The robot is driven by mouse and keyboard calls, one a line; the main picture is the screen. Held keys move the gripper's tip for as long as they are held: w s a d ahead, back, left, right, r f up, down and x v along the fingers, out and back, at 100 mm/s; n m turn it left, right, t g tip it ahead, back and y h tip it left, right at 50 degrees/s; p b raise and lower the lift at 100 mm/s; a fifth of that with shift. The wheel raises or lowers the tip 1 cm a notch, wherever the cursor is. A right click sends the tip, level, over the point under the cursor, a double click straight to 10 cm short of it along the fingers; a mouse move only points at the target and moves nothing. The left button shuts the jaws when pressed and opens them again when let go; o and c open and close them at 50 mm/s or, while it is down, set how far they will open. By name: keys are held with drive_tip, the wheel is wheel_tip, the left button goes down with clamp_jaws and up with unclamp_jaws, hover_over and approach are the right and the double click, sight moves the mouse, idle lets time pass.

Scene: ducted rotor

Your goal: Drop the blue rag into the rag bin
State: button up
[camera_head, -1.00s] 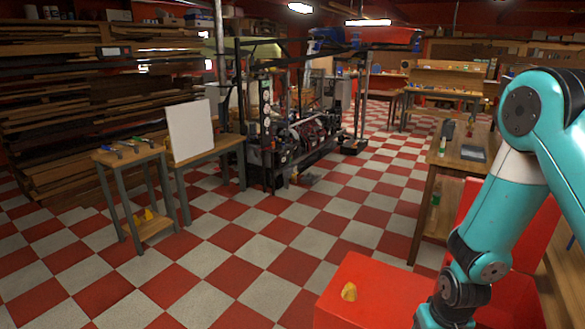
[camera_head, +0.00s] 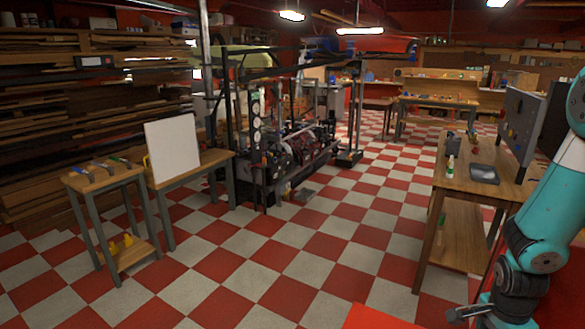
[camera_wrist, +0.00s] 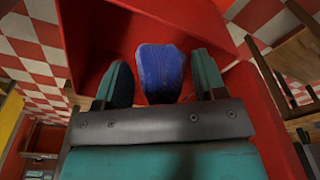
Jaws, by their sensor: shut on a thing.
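The blue rag (camera_wrist: 161,72) is a rounded, bunched blue lump in the wrist view. My gripper (camera_wrist: 162,80) is shut on it, with one dark green finger on each side. The rag shows beyond the gripper's grey palm, in front of red surfaces. In the head view, my arm runs down the right edge, and neither the gripper's fingertips nor the rag can be seen. I cannot pick out a rag bin in either view.
A small stand (camera_head: 105,178) with tools on top is at left, beside a table (camera_head: 190,166) bearing a white panel (camera_head: 172,146). A wooden workbench (camera_head: 470,187) with a bottle and tray is at right. Checkered floor between them is open. Machinery (camera_head: 290,150) stands behind.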

drive_tip(key=s+d+r+m+g, duration=0.1)
drive_tip(key=s+d+r+m, duration=0.35)
drive_tip(key=d+m, duration=0.6)
wheel_tip(320, 180, down, 7)
drive_tip(key=a+m+b, duration=0.2)
drive_tip(key=b, duration=0.2)
drive_tip(key=shift+s+a+r+y, duration=0.2)
drive_tip(key=shift+s+a+y, duration=0.15)
drive_tip(key=shift+s+y, duration=0.05)
drive_tip(key=shift+m, duration=0.25)
drive_tip(key=o, duration=1)
drive_tip(key=shift+r, duration=0.1)
drive_tip(key=r, duration=0.5)
drive_tip(key=w+r, duration=0.1)
drive_tip(key=r, duration=0.5)
drive_tip(key=a+r, duration=0.1)
drive_tip(key=r, duration=0.5)
drive_tip(key=shift+w+r+b, duration=0.1)
drive_tip(key=shift+w+b, duration=0.3)
